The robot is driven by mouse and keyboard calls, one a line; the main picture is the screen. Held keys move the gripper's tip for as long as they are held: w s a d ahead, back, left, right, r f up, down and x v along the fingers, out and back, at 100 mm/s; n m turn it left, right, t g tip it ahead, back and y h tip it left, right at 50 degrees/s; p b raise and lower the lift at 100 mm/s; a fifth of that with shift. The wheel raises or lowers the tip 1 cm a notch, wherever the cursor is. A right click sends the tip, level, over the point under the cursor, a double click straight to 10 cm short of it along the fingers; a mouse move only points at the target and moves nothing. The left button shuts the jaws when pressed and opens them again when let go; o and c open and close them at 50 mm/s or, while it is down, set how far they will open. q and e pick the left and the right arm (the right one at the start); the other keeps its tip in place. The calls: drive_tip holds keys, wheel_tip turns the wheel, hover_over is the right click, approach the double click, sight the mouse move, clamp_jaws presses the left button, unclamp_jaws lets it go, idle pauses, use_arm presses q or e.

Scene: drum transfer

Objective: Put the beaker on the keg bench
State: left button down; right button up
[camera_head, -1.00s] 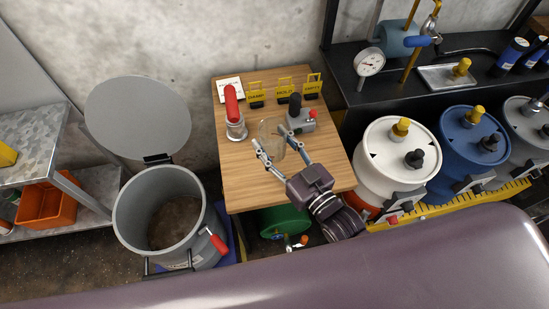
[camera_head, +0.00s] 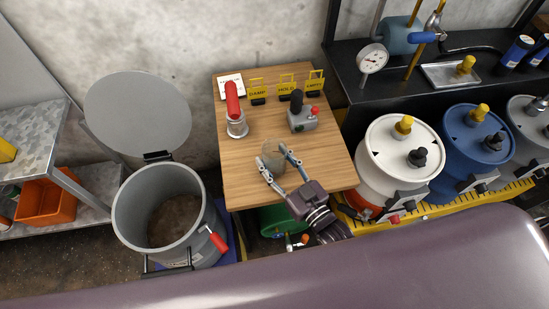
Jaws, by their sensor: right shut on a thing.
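The beaker (camera_head: 271,152) is clear, see-through glass and sits between the fingers of my right gripper (camera_head: 277,164). The gripper is shut on it, over the front half of the wooden-topped table (camera_head: 244,188). I cannot tell whether the beaker touches the tabletop or hangs just above it. A black bench (camera_head: 400,98) stands at the right, with a blue cylinder, a gauge and a metal tray on it; no label shows which bench is the keg bench. My left gripper is not in view.
A red-handled device (camera_head: 235,112), a grey box with a black knob (camera_head: 302,118) and yellow signs (camera_head: 287,84) stand at the table's back. An open grey drum (camera_head: 125,215) stands at left. White (camera_head: 382,160) and blue (camera_head: 455,150) drums stand at right.

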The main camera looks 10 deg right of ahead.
drive_tip(key=o, duration=1.1)
drive_tip(key=shift+f, duration=0.1)
drive_tip(key=shift+c, duration=0.2)
drive_tip(key=shift+r, duration=0.25)
drive_tip(key=v, duration=1.2)
drive_tip(key=shift+b, duration=0.45)
drive_tip(key=shift+f, duration=0.15)
